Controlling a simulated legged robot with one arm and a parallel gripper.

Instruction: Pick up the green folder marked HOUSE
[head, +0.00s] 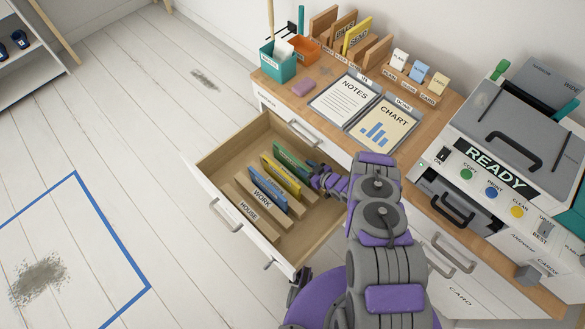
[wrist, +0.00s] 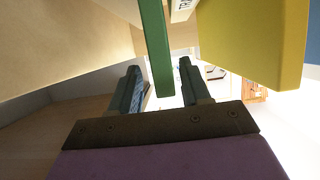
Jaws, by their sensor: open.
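The green folder (head: 289,159) stands on edge at the back of the open drawer; the writing on it is too small to read. My gripper (head: 317,180) is low in the drawer at the folder's right end. In the wrist view, the green folder (wrist: 156,50) appears as an upright edge between the two spread fingers of my gripper (wrist: 159,72). The fingers are open, and I cannot tell whether either touches it. The yellow folder (head: 280,176) is just in front of it and shows large in the wrist view (wrist: 255,40).
The open drawer (head: 232,148) also holds a blue folder (head: 268,189) and wooden dividers labelled WORK and HOUSE (head: 249,211). The desktop (head: 320,80) above carries NOTES and CHART sheets, a teal pen cup (head: 277,66) and small cards. A grey printer (head: 510,130) stands at right.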

